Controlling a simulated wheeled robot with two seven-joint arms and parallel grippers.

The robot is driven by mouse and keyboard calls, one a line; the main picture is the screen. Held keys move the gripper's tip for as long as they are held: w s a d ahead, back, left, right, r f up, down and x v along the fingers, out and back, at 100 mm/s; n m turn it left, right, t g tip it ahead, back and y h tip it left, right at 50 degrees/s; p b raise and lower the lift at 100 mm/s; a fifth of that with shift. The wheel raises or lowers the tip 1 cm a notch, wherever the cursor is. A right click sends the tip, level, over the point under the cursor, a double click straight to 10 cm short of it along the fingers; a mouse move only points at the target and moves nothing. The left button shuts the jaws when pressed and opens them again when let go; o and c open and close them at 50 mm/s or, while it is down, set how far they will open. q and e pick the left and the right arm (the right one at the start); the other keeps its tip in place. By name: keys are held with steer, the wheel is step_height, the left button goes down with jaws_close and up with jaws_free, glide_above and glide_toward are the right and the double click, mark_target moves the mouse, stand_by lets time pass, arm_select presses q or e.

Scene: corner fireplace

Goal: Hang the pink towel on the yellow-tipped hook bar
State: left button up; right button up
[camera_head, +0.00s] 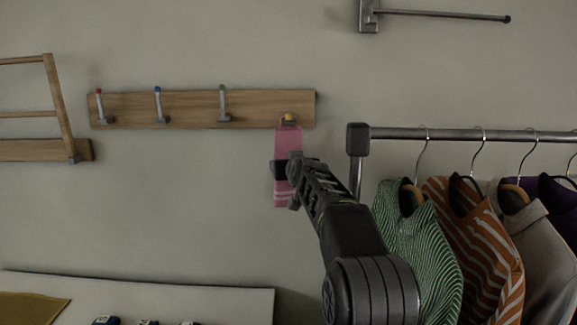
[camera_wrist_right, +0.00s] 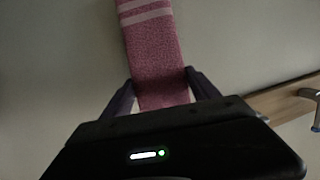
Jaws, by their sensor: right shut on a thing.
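The pink towel (camera_head: 287,142) with pale stripes near its lower end hangs in front of the right end of the wooden hook bar (camera_head: 190,108). My right gripper (camera_head: 288,170) is shut on the towel's middle. In the right wrist view the towel (camera_wrist_right: 155,50) lies between the fingers (camera_wrist_right: 163,90). The yellow-tipped hook (camera_head: 290,116) shows at the towel's top, where a narrow pink loop appears. I cannot tell whether the loop is around the hook or in front of it; the rest of that hook is hidden. My left gripper is not in view.
Red (camera_head: 99,103), blue (camera_head: 158,103) and green (camera_head: 223,102) tipped hooks on the bar are bare. A metal rail (camera_head: 465,134) with several hung shirts stands close at right. A wooden rack (camera_head: 62,110) is at left. A metal wall arm (camera_head: 440,13) is above.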

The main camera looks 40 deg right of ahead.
stand_by(0.4)
stand_by(0.4)
steer(key=o, duration=1.6)
steer(key=shift+s+a, duration=0.1)
steer(key=shift+s, duration=0.05)
steer(key=b+v, duration=0.3)
steer(key=v, duration=0.4)
steer(key=shift+s+a, duration=0.1)
steer(key=shift+s, duration=0.15)
